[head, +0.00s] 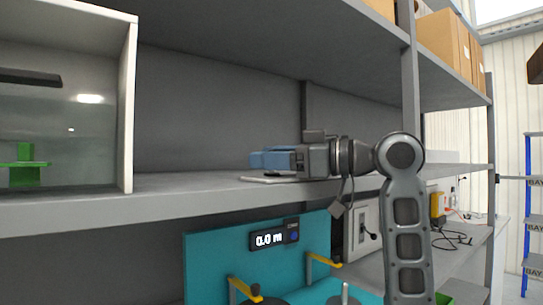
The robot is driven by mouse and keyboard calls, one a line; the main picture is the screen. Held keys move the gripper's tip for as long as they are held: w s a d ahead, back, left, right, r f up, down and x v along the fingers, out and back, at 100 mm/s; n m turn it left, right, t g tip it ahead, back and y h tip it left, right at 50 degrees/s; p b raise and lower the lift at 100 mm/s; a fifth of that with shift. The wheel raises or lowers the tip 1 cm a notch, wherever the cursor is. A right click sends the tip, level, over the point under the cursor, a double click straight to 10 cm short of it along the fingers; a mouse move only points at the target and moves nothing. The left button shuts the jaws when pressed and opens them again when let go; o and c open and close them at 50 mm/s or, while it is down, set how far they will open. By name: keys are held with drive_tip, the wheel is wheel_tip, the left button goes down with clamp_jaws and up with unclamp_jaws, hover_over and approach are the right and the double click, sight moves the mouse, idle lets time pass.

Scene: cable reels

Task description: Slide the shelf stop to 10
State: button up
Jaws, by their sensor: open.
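My gripper (268,160) reaches in from the right over the grey shelf (200,188), its blue end pointing left. It is low, close above a thin pale plate (262,179) at the shelf's front edge. The gap between the fingers is hard to see from this side, and I see nothing held. I cannot tell whether the plate belongs to the shelf stop; no stop or number scale can be made out. The gripper hides part of the plate and the shelf behind it.
A white-framed case (128,100) with a green fixture (25,166) stands at left. Below the shelf is a teal panel (215,262) with a display (273,234) reading 0.0 m and yellow brackets (322,260). Boxes (440,42) sit above right. The shelf between case and gripper is clear.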

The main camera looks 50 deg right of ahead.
clamp_jaws()
idle(0.4)
